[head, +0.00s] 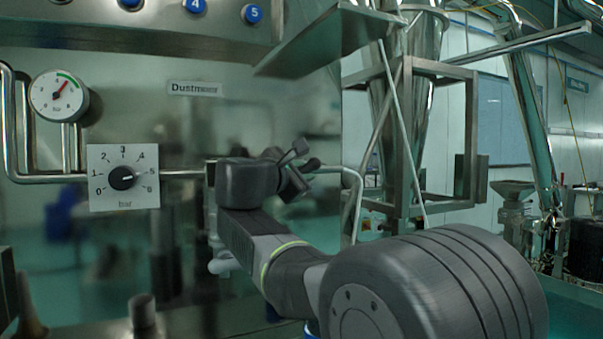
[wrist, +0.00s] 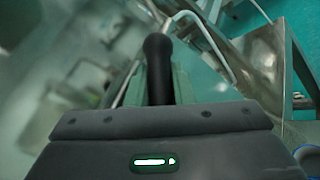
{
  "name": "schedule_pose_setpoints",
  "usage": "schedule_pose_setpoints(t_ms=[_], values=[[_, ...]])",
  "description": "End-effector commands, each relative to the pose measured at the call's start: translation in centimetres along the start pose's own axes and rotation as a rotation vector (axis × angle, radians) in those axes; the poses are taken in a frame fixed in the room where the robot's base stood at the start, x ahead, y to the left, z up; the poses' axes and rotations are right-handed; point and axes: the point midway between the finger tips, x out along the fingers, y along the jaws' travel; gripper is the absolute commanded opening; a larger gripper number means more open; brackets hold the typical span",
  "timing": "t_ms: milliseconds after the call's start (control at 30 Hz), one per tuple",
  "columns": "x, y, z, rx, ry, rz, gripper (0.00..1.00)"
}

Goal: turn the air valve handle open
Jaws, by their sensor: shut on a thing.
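The black air valve handle (wrist: 157,62) shows in the wrist view as a rounded dark bar pointing away from my gripper. My gripper (wrist: 158,92) is shut on it, with a pale green finger on each side. In the head view my gripper sits at the horizontal pipe (head: 183,174) in front of the steel panel. My own wrist hides most of the valve there, so how far the handle is turned cannot be told.
A round pressure gauge (head: 59,96) and a square dial plate marked in bar (head: 124,178) are left of my arm. A steel shelf (head: 329,38) juts out above. A bent pipe (wrist: 209,35) runs close beyond the handle. A metal frame (head: 470,125) stands at right.

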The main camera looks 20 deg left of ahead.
Motion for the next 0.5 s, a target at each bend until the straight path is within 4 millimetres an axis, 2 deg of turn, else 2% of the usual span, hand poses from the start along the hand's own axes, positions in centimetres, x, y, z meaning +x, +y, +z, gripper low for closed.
schedule_pose_setpoints(t_ms=[500], values=[[0.04,0.47,0.42,0.165,0.156,-0.165,0.00]])
